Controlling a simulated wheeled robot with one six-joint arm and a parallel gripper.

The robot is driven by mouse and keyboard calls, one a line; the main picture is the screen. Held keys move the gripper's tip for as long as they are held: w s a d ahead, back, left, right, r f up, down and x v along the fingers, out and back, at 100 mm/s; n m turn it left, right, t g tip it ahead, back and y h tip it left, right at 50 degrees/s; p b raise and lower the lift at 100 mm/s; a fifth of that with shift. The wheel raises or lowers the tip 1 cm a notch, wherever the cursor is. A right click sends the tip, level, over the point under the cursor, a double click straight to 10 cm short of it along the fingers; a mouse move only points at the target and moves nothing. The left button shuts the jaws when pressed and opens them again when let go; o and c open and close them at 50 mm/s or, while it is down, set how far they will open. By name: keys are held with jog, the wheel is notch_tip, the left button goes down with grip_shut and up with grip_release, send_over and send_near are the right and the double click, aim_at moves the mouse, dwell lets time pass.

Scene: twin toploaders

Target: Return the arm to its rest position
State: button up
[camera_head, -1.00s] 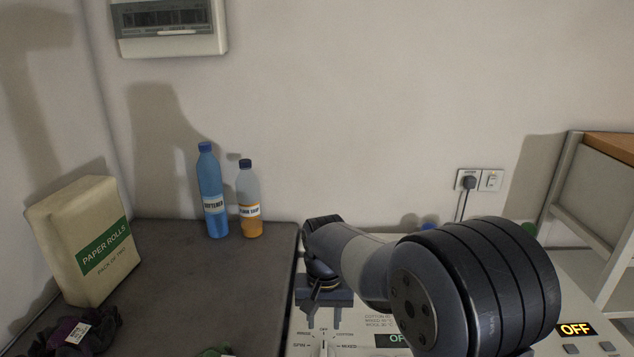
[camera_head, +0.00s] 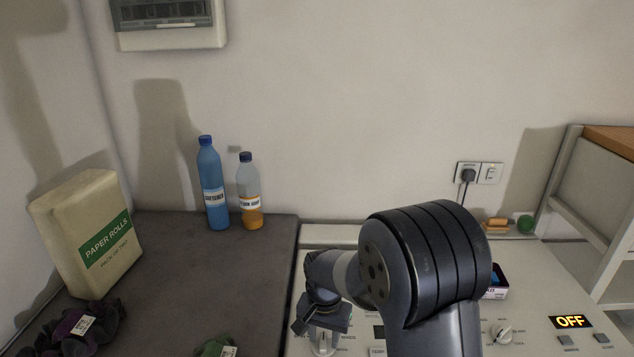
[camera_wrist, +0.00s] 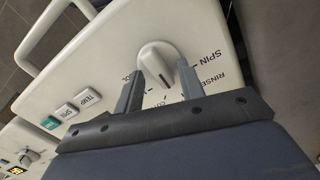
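My arm reaches over the control panel of the left machine in the head view, with my gripper (camera_head: 320,332) low at its end. In the wrist view my gripper (camera_wrist: 161,80) has its two fingers apart with nothing held between them. A white dial knob (camera_wrist: 158,58) shows just past the fingertips, with the words SPIN and RINSE beside it. The knob also shows in the head view (camera_head: 323,345), partly hidden by the gripper. I cannot tell how wide the gap between fingertips and knob is.
A blue bottle (camera_head: 212,185) and an orange-filled bottle (camera_head: 249,195) stand on the dark top at left, with a paper rolls pack (camera_head: 88,232) and dark cloth (camera_head: 70,330). A small box (camera_head: 497,284), green ball (camera_head: 525,224) and shelf (camera_head: 590,200) are at right.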

jog(key=m+p, duration=0.1)
jog(key=m, duration=0.4)
jog(key=shift+p, duration=0.3)
jog(key=shift+m, duration=0.3)
jog(key=shift+r, duration=0.1)
